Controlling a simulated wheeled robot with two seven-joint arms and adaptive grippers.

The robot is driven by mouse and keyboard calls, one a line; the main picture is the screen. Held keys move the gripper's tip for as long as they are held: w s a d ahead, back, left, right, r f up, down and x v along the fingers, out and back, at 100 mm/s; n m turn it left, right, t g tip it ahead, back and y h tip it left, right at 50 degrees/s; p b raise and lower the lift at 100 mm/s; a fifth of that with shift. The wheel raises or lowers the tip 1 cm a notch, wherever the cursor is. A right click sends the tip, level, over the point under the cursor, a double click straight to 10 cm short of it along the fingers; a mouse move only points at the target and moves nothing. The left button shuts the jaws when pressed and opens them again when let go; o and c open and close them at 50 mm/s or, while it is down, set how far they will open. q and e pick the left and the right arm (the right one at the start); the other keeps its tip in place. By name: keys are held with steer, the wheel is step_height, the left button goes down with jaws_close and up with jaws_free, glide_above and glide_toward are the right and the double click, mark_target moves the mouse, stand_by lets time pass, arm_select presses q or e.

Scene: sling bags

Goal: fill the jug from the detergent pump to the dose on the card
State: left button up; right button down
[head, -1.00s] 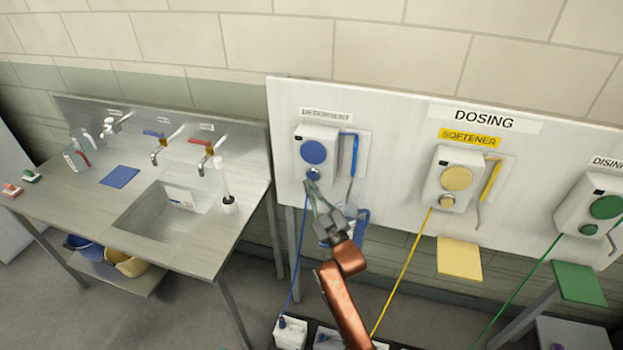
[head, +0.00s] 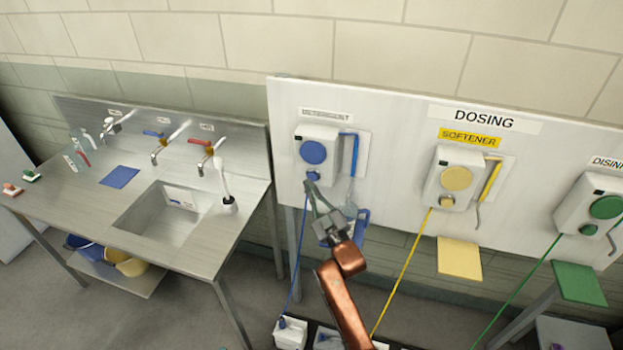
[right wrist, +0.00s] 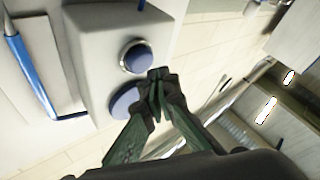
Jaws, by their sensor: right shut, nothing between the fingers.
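The detergent pump (head: 323,138) is a white box with a large blue disc and a small blue button (head: 312,176) below it, on the dosing board. My right gripper (head: 311,186) is shut and empty, its tips at the lower edge of this button. In the right wrist view the fingertips (right wrist: 158,76) overlap the rim of the blue button (right wrist: 137,57); I cannot tell whether it is pressed in. A clear vessel, perhaps the jug (head: 349,210), shows partly behind my gripper by the blue shelf (head: 362,226). Its level cannot be read. A white card (head: 181,198) stands at the sink. My left gripper is out of view.
The softener pump (head: 455,178) and green-disc pump (head: 592,207) are to the right, with a yellow shelf (head: 459,259) and a green shelf (head: 580,284) below. Hoses run down to containers on the floor. The sink counter (head: 90,205) is at left, with clear vessels (head: 77,152).

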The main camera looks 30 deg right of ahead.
steer(key=shift+w+d, duration=0.1)
steer(key=shift+d, duration=0.05)
steer(key=shift+w+d, duration=0.2)
stand_by(0.3)
steer(key=shift+w+d, duration=0.3)
steer(key=shift+d, duration=0.1)
stand_by(0.8)
steer(key=shift+s+a+p, duration=0.1)
steer(key=shift+a+p, duration=0.05)
steer(key=shift+p, duration=0.15)
stand_by(3.4)
steer(key=shift+s+a+p, duration=0.35)
steer(key=shift+s+a, duration=0.15)
steer(key=shift+a, duration=0.1)
steer(key=shift+s+a+p, duration=0.85)
steer(key=shift+s+a, duration=0.8)
steer(key=shift+a, duration=0.25)
